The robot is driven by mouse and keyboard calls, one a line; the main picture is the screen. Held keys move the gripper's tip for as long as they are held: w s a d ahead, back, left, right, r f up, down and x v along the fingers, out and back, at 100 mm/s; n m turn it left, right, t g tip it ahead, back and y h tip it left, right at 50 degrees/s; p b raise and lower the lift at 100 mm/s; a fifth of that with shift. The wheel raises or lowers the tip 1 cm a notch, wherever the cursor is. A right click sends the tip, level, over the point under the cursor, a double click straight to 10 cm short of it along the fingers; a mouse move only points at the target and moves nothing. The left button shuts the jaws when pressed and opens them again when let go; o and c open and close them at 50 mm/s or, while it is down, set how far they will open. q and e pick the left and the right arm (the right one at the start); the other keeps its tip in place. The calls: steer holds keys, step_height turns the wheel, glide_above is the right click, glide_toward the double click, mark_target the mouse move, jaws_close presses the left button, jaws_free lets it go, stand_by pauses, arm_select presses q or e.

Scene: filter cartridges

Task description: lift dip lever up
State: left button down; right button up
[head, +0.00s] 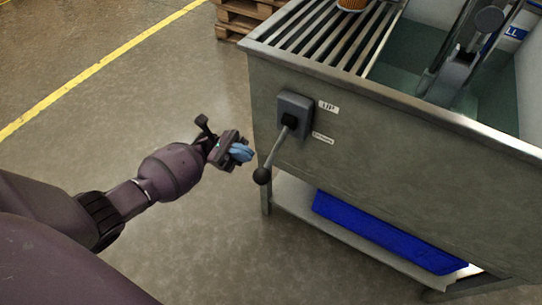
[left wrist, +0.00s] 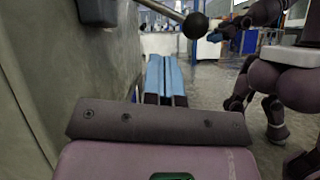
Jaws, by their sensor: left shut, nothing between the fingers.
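The dip lever (head: 270,160) is a grey rod with a dark ball at its end, on a grey box (head: 294,114) on the tank's side. It slants down to the left, ball lowest, beside a lower label. My left gripper (head: 243,153) has light blue fingers, shut and empty. It is just left of the lever ball in the head view and looks apart from it. In the left wrist view the closed fingers (left wrist: 165,76) point ahead, and the ball (left wrist: 195,25) shows above and to their right.
The metal tank (head: 400,140) has a slatted drain rack (head: 330,38) with an orange filter cartridge (head: 352,4) on it. A blue tray (head: 385,235) lies on the lower shelf. A wooden pallet (head: 238,18) stands behind. The floor left of the tank is clear.

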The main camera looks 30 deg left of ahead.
mark_target(274, 151)
arm_select(q)
steer(key=s+d+r+m+g+y+b, duration=0.1)
steer(key=d+r+m+g, duration=0.3)
steer(key=d+m, duration=0.2)
steer(key=shift+s+d+g, duration=0.2)
steer(key=shift+d+g, duration=0.05)
steer(key=shift+g, duration=0.15)
arm_select(e)
steer(key=shift+w+a+f, duration=0.1)
steer(key=shift+w+a, duration=0.1)
steer(key=shift+w, duration=0.1)
steer(key=shift+w, duration=0.1)
stand_by(0.3)
